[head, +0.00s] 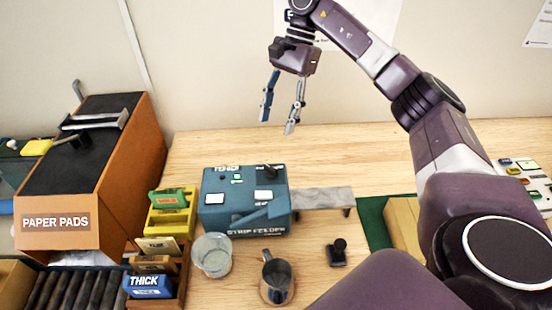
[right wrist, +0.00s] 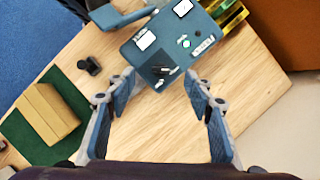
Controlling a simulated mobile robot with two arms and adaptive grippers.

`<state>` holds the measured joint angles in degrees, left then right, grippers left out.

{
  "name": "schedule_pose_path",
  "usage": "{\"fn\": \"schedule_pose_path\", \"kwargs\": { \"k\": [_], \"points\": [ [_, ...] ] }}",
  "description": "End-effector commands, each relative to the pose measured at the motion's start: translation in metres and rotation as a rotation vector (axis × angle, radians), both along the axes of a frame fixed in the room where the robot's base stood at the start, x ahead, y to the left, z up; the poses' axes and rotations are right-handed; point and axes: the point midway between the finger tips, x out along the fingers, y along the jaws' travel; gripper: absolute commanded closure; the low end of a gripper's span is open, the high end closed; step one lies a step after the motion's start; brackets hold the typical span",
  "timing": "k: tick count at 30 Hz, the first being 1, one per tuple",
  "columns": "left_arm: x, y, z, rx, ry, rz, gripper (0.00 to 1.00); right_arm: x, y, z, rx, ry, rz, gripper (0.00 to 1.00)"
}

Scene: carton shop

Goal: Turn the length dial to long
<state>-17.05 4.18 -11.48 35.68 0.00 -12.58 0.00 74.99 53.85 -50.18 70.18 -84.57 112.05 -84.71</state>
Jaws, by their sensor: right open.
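The strip feeder (head: 215,217) is a teal box on the wooden table, with white and green buttons on top. A black dial (head: 268,171) sits at the back right of its top; the pointer setting is too small to read. The feeder also shows upside down in the right wrist view (right wrist: 146,62), with the dial (right wrist: 158,71) near its edge. My right gripper (head: 279,115) is open and empty, high above and behind the feeder, apart from it. In the wrist view its spread fingers (right wrist: 158,90) point towards the dial side. My left gripper is not in view.
A grey strip ledge (head: 322,198) extends right from the feeder. A glass cup (head: 212,256), a metal jug (head: 277,278) and a black stamp (head: 337,253) stand in front. An orange paper-pads bin (head: 60,222) and card holders (head: 172,213) are left. The table behind the feeder is clear.

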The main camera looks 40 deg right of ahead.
Motion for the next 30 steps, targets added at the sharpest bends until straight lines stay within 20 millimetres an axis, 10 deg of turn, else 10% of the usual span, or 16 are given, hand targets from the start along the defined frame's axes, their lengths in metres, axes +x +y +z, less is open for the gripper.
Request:
{"fn": "schedule_pose_path", "kwargs": {
  "k": [16,30],
  "points": [
    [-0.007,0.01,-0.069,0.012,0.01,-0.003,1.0,0.0,0.001,-0.069,0.001,-0.001,0.001,0.52],
    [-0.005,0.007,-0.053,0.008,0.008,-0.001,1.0,-0.006,0.018,-0.112,0.0,0.004,0.002,0.52]
  ]
}}
